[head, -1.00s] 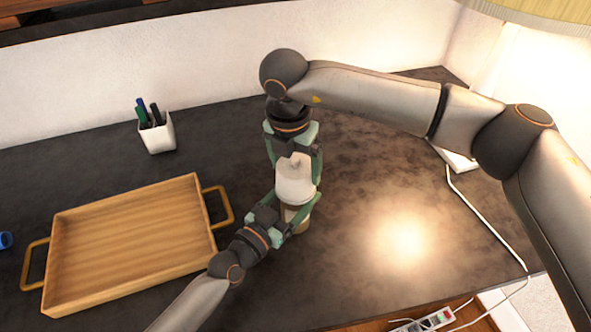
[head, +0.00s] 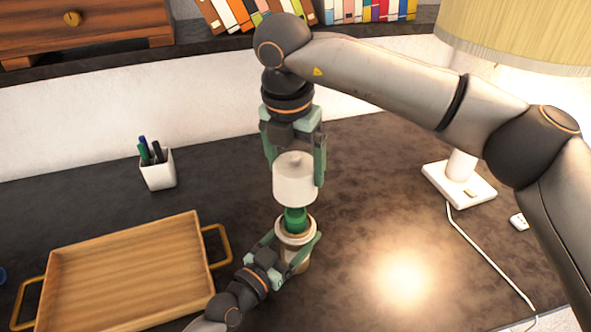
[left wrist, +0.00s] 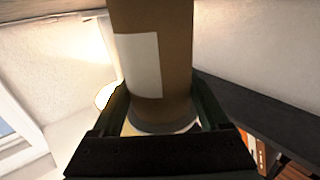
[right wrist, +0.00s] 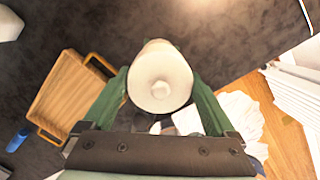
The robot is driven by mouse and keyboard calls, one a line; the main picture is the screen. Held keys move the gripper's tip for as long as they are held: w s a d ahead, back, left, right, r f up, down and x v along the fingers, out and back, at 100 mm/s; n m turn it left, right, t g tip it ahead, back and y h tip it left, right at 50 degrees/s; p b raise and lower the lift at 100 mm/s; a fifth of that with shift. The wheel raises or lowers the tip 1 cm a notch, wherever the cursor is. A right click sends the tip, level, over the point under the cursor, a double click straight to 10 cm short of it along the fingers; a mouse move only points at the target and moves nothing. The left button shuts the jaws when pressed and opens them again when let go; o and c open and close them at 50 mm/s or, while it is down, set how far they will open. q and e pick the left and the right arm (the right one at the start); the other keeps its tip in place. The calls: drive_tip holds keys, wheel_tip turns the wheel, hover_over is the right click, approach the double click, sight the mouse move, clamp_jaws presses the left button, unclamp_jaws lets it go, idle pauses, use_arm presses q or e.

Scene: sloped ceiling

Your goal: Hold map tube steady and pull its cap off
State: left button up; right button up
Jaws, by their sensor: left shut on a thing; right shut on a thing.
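The map tube (head: 304,264) stands upright on the dark desk, brown with a pale label that shows in the left wrist view (left wrist: 138,62). My left gripper (head: 294,247) is shut around its upper part. The white cap (head: 294,186) is above the tube's mouth, apart from it. My right gripper (head: 296,172) is shut on the cap from above; the cap also shows between its fingers in the right wrist view (right wrist: 160,80). Something green (head: 295,219) shows in the gap between cap and tube mouth. The tube's lower part is partly hidden by my left gripper.
A wooden tray (head: 130,275) with brass handles lies to the left. A white pen cup (head: 158,170) stands behind it. A lamp (head: 460,180) with a cord stands at the right. Books (head: 260,14) line the shelf at the back.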

sight(297, 154)
drive_tip(key=shift+r, duration=3)
use_arm(q)
drive_tip(key=o, duration=1.3)
drive_tip(key=shift+c, duration=0.2)
drive_tip(key=v, duration=1.2)
